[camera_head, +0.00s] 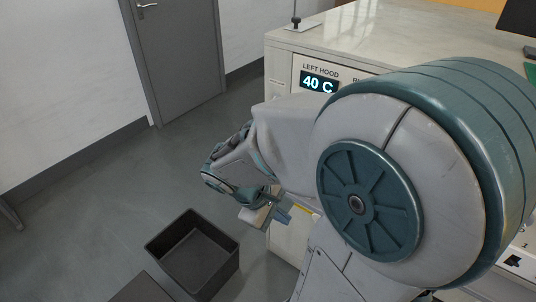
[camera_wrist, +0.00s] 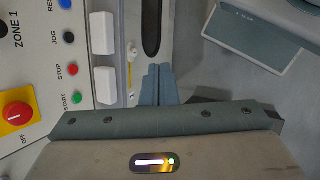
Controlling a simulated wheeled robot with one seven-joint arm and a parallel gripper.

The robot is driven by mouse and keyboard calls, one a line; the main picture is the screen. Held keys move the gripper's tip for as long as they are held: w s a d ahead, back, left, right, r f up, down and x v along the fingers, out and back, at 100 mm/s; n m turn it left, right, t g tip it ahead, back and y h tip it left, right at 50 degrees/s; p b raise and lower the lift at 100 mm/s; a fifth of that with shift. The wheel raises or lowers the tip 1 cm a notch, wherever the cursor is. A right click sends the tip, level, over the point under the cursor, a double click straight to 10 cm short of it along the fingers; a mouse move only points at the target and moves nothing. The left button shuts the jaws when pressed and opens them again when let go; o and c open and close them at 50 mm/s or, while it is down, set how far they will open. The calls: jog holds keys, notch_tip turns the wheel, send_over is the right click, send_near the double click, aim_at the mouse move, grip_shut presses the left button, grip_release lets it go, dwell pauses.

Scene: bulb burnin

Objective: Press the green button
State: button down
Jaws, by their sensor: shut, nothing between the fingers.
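The green button (camera_wrist: 77,98), labelled START, is on the pale panel at the left of the wrist view. It is a small round button below the red STOP button (camera_wrist: 72,70). My gripper (camera_wrist: 158,72) is shut and empty. Its fingertips are to the right of the green button in that view, apart from it, with a white block between them in the picture. In the head view my gripper (camera_head: 270,213) is low beside the cabinet front. The green button is not visible in the head view, where my arm covers much of the cabinet.
A black JOG button (camera_wrist: 68,38) and a large red knob on a yellow plate (camera_wrist: 15,117) are near the green button. White blocks (camera_wrist: 103,33) stand out from the panel. The cabinet (camera_head: 281,70) has a 40 C display (camera_head: 318,83). A dark open bin (camera_head: 236,262) stands on the floor.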

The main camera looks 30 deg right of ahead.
jog(key=w+d+f+n+t+h+b, duration=0.1)
jog(key=w+d+f+n+h+b, duration=0.4)
jog(key=d+f+n+h+b, duration=0.35)
jog(key=w+a+f+n+t+h+b, duration=0.2)
jog(key=w+f+n+t+h+b, duration=0.1)
jog(key=w+n+t, duration=0.5)
jog(key=shift+w+n+b, duration=0.55)
jog(key=shift+w+b, duration=0.1)
jog(key=shift+w, duration=0.05)
jog(key=b+x, duration=0.3)
jog(key=x, duration=1.1)
jog(key=shift+f, duration=0.15)
jog(key=shift+w, duration=0.1)
